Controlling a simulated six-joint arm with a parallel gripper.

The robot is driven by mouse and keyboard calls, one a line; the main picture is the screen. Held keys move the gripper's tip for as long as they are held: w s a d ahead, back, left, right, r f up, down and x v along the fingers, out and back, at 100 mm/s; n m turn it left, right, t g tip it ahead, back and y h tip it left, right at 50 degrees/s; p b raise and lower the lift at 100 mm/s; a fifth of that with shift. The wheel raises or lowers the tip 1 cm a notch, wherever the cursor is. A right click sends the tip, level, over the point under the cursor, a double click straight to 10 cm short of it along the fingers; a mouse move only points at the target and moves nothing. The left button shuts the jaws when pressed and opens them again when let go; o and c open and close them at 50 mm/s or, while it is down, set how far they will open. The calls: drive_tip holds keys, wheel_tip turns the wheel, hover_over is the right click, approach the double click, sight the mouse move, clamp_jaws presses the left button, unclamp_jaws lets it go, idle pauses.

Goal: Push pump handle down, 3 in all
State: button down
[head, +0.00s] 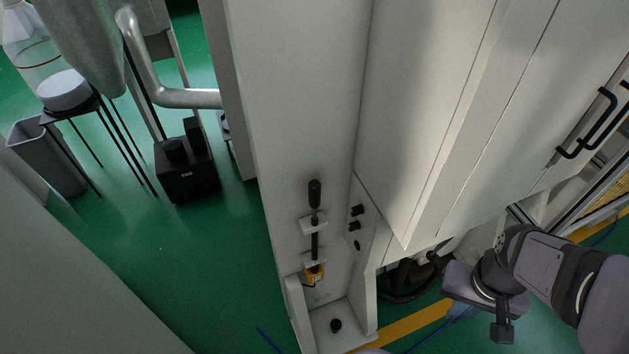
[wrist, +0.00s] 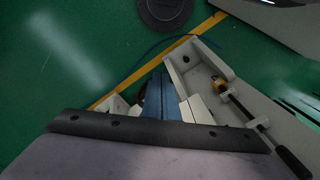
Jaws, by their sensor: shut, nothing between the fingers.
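The pump handle (head: 314,193) is a black grip on top of a dark upright rod, mounted on the pale cabinet's front. The rod passes through two white brackets (head: 313,222) to a yellow fitting (head: 314,274) below. In the wrist view the black grip (wrist: 291,160) lies at the lower right and the yellow fitting (wrist: 217,88) farther in. My gripper (wrist: 160,78) shows there as blue fingers, shut and empty, left of the pump and apart from it. In the head view my gripper (head: 463,311) is at the lower right, well away from the handle and partly hidden by my wrist.
Black knobs (head: 356,210) stick out right of the rod. Cabinet doors with black handles (head: 592,125) fill the right. A blue cable (wrist: 155,52) crosses the green floor.

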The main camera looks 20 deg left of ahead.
drive_tip(key=shift+a, duration=0.1)
drive_tip(key=w+a+r+n+t+y, duration=0.1)
drive_tip(key=w+a+r+n, duration=0.1)
drive_tip(key=a, duration=0.9)
drive_tip(key=w+a+r+n+y, duration=0.2)
drive_tip(key=w+a, duration=0.1)
drive_tip(key=a, duration=0.8)
drive_tip(key=w+a+r+m+t+y, duration=0.4)
drive_tip(key=w+a+r+m, duration=0.6)
drive_tip(key=m, duration=0.9)
drive_tip(key=shift+a+r+m+y+b, duration=0.3)
drive_tip(key=shift+a+r+b, duration=0.05)
drive_tip(key=shift+a+r, duration=1.15)
drive_tip(key=shift+w+d+r, duration=0.1)
